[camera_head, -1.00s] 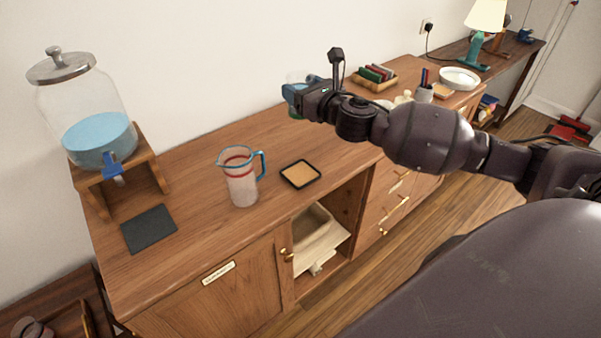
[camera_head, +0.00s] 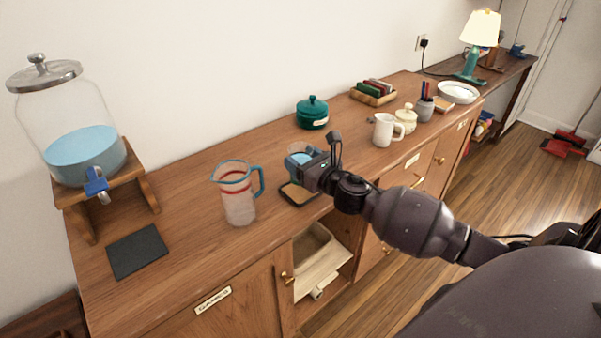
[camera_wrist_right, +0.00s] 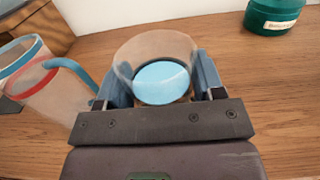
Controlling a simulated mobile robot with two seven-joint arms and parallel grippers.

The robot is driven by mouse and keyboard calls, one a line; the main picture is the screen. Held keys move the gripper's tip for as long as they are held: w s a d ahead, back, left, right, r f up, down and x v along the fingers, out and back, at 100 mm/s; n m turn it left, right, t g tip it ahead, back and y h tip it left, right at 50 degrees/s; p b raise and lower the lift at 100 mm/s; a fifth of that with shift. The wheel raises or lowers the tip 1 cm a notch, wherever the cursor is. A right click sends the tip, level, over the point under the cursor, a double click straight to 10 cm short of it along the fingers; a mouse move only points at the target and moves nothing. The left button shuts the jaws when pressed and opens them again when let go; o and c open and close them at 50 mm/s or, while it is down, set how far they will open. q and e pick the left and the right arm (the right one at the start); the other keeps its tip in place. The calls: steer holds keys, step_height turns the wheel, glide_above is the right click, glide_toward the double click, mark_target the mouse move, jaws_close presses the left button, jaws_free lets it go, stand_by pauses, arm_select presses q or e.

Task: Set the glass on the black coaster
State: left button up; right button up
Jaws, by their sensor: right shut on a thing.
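The clear glass with blue liquid (camera_head: 298,160) is between the fingers of my right gripper (camera_head: 310,167), which is shut on it. In the right wrist view the glass (camera_wrist_right: 160,72) stands between the two blue fingers (camera_wrist_right: 158,85). A flat black square coaster (camera_head: 138,251) lies bare on the cabinet top at the left, in front of the drink dispenser. A tan square coaster with a black rim (camera_head: 291,197) lies just below the glass in the head view. I cannot tell how high the glass is above the top. My left gripper is not in view.
The dispenser (camera_head: 82,155) is on a wooden stand behind the black coaster. A teal lidded pot (camera_head: 312,113) and white mug (camera_head: 383,130) are at right.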

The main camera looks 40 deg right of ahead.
step_height(320, 180, down, 3)
steer(key=shift+b, duration=0.55)
steer(key=shift+f, duration=0.4)
steer(key=shift+r, duration=0.15)
steer(key=shift+f, duration=0.25)
steer(key=o, duration=0.9)
steer(key=shift+o, duration=1.1)
